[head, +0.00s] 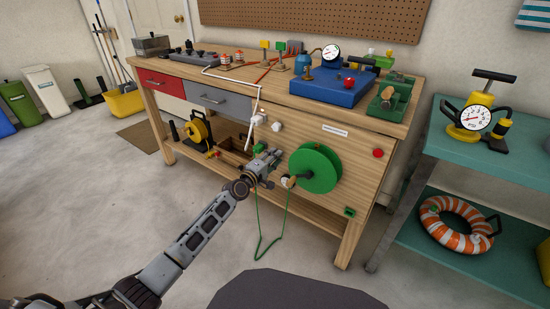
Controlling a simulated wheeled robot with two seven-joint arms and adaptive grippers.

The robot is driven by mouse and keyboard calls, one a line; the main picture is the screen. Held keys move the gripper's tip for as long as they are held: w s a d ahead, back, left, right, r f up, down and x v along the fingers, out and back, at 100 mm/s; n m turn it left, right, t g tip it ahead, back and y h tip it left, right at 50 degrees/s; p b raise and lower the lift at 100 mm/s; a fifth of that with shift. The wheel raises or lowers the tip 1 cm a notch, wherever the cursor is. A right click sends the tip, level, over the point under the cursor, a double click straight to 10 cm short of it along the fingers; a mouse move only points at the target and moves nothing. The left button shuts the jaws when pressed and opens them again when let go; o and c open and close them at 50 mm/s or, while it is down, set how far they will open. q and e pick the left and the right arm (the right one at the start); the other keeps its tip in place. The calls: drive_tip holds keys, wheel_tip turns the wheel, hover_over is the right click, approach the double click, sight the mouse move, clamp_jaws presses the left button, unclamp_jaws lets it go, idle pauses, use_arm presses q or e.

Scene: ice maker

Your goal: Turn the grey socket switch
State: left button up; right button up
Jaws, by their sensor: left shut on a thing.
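My left gripper (273,165) is at the front panel of the wooden workbench, just left of the large green reel (315,167). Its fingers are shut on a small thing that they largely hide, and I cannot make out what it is. I cannot clearly pick out the grey socket switch; the gripper covers part of the panel here. White fittings (277,126) sit on the panel above the gripper, and a small green piece (260,149) shows at its upper left. My right gripper is not in view.
The wooden workbench (345,155) carries a blue block (332,88) with a gauge and several small devices on top. A green cord (258,225) hangs below the gripper. A teal shelf cart (460,155) stands at right.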

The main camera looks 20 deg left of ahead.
use_arm(q)
drive_tip(key=shift+f+n, duration=0.1)
drive_tip(key=shift+n, duration=0.4)
drive_tip(key=shift+n, duration=0.4)
drive_tip(key=o, duration=0.7)
drive_tip(key=shift+s, duration=0.1)
drive_tip(key=shift+p+v, duration=0.7)
drive_tip(key=shift+v, duration=2.25)
drive_tip(key=shift+a, duration=0.1)
